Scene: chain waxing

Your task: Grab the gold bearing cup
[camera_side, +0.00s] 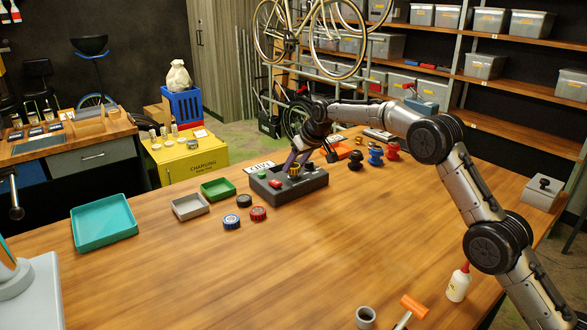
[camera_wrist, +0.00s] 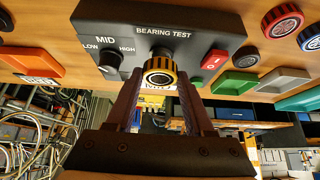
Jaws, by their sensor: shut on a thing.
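The gold bearing cup (camera_wrist: 158,78), a yellow-gold ribbed ring with a dark centre, sits between my fingers in the wrist view. In the side view it is a small gold patch (camera_side: 294,171) above the dark grey bearing test box (camera_side: 262,193). My gripper (camera_wrist: 160,84) is shut on the cup, one finger on each side. The cup is in line with a dark spindle post (camera_wrist: 161,53) on the box; I cannot tell whether it still touches it. My gripper (camera_side: 298,161) reaches over the box in the side view, its fingertips partly hidden.
The box carries a red switch (camera_wrist: 214,60) and a dial (camera_wrist: 110,62) labelled LOW, MID, HIGH. Red (camera_side: 258,213) and blue (camera_side: 231,222) caps lie in front. Green (camera_side: 218,196), grey (camera_side: 178,213) and teal (camera_side: 76,242) trays stand left. The table's front middle is clear.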

